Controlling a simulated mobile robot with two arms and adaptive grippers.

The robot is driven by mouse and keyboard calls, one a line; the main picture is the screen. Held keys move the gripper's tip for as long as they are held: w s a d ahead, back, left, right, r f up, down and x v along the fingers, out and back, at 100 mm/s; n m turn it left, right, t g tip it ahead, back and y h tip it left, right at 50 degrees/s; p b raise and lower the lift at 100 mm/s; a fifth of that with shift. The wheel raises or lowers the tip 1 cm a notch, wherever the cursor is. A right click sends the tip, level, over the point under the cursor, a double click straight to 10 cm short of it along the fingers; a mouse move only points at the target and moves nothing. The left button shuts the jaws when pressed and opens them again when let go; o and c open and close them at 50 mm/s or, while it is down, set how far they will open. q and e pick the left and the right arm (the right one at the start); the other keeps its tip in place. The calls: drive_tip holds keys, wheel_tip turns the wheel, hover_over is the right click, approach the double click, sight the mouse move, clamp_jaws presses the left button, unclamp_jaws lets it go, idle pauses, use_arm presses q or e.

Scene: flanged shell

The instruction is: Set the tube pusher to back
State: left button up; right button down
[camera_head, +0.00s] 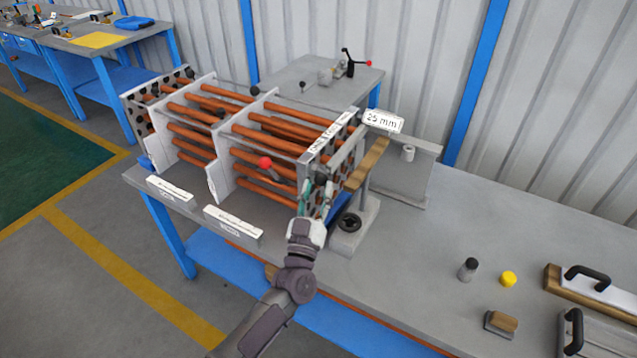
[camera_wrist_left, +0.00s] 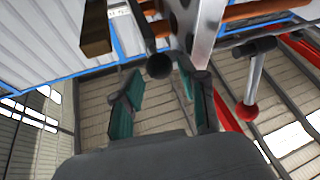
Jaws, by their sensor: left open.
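A shell with copper-coloured tubes (camera_head: 270,133) running through pale plates stands on the grey bench. I cannot tell for sure which part is the tube pusher. A lever with a red ball (camera_head: 265,162) shows at the shell's front side; a red-ball lever also shows at the right in the left wrist view (camera_wrist_left: 248,111). My left gripper (camera_head: 317,192) is open at the shell's near right end plate. In the left wrist view, a rod with a black ball (camera_wrist_left: 158,66) lies just beyond the gap between its green-padded fingers (camera_wrist_left: 160,98). Nothing is between the pads.
A wooden bar (camera_head: 367,163) and a grey stand with a black knob (camera_head: 349,222) are close to the left gripper's right. A "25 mm" sign (camera_head: 382,121) stands behind.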

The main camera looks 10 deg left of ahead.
use_arm(q)
drive_tip(key=shift+w+r, duration=0.25)
drive_tip(key=shift+w, duration=0.4)
clamp_jaws()
drive_tip(key=shift+d, duration=0.1)
